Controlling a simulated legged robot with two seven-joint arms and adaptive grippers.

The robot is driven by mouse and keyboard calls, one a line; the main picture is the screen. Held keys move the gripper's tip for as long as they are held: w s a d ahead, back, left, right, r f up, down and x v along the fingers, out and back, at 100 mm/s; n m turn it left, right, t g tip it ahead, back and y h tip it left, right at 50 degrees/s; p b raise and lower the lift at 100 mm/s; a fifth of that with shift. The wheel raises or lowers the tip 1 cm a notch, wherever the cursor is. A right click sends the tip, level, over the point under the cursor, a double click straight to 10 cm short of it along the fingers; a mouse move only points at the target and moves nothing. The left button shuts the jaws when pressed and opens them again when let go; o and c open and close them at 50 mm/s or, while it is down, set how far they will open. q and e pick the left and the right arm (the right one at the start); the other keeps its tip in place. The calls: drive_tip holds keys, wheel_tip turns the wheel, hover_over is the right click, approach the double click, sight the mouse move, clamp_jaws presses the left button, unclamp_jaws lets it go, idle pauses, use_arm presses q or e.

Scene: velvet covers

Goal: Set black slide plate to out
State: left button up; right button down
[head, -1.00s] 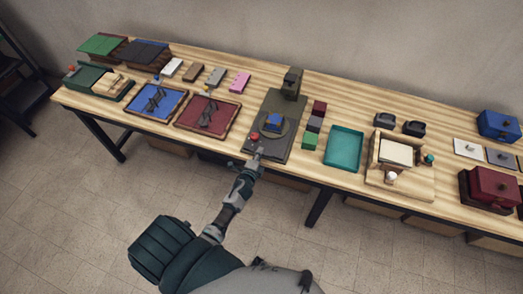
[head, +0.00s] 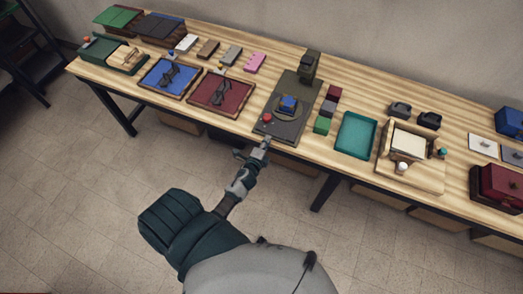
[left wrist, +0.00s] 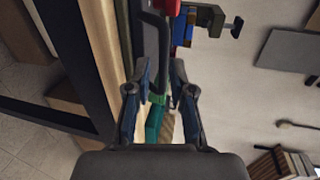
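My right gripper is not in view.
The dark base (head: 284,128) carries a round plate and blue block. A maroon tray (head: 238,94) and blue tray (head: 184,68) lie to its left. A green-topped box (head: 117,17) stands beside the black plate. The floor in front of the table is clear.

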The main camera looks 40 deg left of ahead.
use_arm(q)
drive_tip(key=v, duration=0.8)
drive_tip(key=shift+a, duration=0.1)
drive_tip(key=s+d+f+n+g+h, duration=0.15)
drive_tip(key=s+f, duration=0.25)
drive_tip(key=f, duration=0.6)
drive_tip(key=s+d+f+n+g+h, duration=0.1)
drive_tip(key=s+d+f+n+g, duration=0.3)
drive_tip(key=f, duration=0.6)
drive_tip(key=s+d+f+n+g+h, duration=0.15)
drive_tip(key=s+f, duration=0.35)
drive_tip(key=f, duration=0.5)
drive_tip(key=s+f+n+g, duration=0.2)
drive_tip(key=s+f, duration=0.2)
drive_tip(key=s, duration=0.4)
drive_tip(key=s+d+f+n+g, duration=0.1)
drive_tip(key=s+f, duration=0.3)
drive_tip(key=s, duration=0.4)
drive_tip(key=s+f+n+g, duration=0.3)
drive_tip(key=s+f+g, duration=0.1)
drive_tip(key=s, duration=0.4)
drive_tip(key=shift+s+d+f+b, duration=0.3)
drive_tip(key=shift+s+f+b, duration=0.1)
drive_tip(key=shift+f, duration=0.1)
